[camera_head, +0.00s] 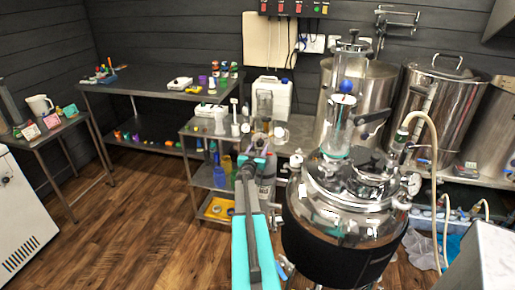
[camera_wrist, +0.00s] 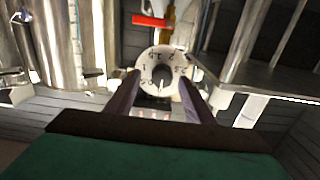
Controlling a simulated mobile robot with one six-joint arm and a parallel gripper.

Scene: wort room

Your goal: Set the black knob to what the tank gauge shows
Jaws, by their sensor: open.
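In the wrist view, a round white dial (camera_wrist: 161,70) with dark numbers around its rim is straight ahead, between the tips of my gripper (camera_wrist: 159,84). The numbers look tilted or upside down, and its reading is not clear. My gripper is open, one dark finger on each side of the dial's lower part; I cannot tell whether they touch it.
A red handle (camera_wrist: 150,20) is above the dial in the wrist view. In the head view, large steel kettles (camera_head: 440,110) stand behind the tank, and a bench (camera_head: 130,88) with small items is at the back left. The wooden floor at left is clear.

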